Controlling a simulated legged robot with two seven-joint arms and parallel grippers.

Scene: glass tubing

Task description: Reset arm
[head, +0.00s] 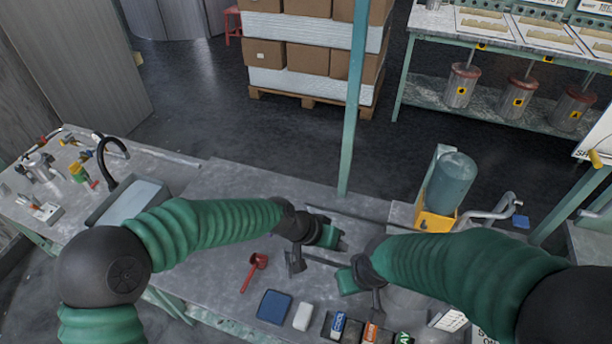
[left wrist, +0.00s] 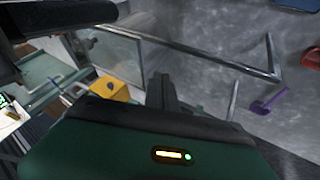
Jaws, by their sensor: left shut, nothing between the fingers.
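My left gripper (head: 294,264) is shut and empty, low over the middle of the grey workbench (head: 235,190). Its closed dark fingers also show in the left wrist view (left wrist: 165,92), above the green housing. My right gripper (head: 376,302) is over the bench just right of the left one, pointing down; its fingers are too small and dark to tell open from shut. A thin bent tube (left wrist: 200,50) lies on the bench in the left wrist view, apart from the left fingers. A thin straight rod (head: 350,216) lies behind the grippers in the head view.
A red scoop (head: 254,270), a blue block (head: 274,306) and a white block (head: 303,316) lie near the front. A green cylinder on a yellow stand (head: 434,220) stands at right. A teal post (head: 353,110) rises behind the bench. A sink (head: 130,200) is at left.

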